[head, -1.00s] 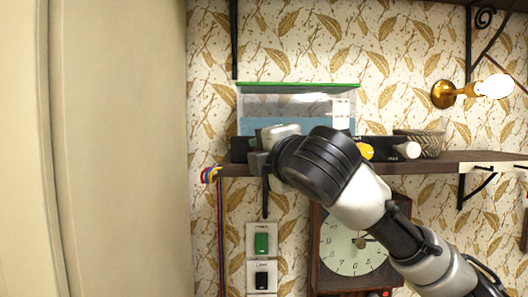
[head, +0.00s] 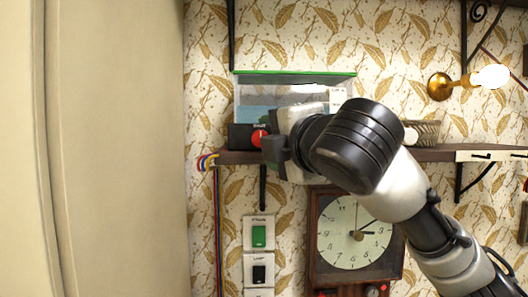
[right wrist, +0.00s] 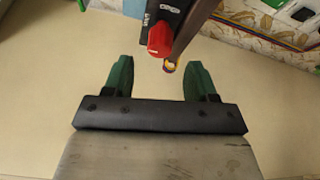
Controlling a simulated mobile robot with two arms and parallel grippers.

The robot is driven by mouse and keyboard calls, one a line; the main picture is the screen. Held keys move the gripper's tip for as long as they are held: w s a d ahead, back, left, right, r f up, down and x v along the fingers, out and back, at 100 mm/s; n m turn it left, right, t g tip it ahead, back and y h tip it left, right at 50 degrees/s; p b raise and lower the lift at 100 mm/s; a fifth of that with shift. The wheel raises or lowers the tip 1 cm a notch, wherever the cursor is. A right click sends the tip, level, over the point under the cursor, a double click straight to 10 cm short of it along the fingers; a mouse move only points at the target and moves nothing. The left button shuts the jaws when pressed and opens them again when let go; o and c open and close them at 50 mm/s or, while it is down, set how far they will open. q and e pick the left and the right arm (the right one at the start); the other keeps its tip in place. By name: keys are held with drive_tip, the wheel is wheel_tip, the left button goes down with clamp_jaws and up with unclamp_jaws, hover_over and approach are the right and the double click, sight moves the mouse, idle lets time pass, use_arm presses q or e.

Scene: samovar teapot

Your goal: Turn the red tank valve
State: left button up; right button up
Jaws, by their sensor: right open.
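The red tank valve (head: 259,138) is a round red knob on the front of the black base (head: 240,137) under the clear tank with a green lid (head: 295,73). In the right wrist view the red knob (right wrist: 160,38) lies just beyond the fingertips, between their lines, and apart from them. My right gripper (right wrist: 160,75) is open, with green fingers and nothing between them. In the head view it is just right of the knob, and my wrist hides part of the tank and base. My left gripper is not in view.
The tank stands on a dark wall shelf (head: 450,154). A woven basket (head: 428,132) is on the shelf to the right. Coloured cables (head: 207,162) hang at the shelf's left end. Below are wall switches (head: 258,235) and a clock (head: 352,232). A beige panel (head: 110,150) fills the left.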

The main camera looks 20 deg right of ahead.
drive_tip(key=s, duration=0.1)
drive_tip(key=s+b, duration=0.1)
drive_tip(key=s, duration=0.3)
drive_tip(key=shift+d, duration=0.4)
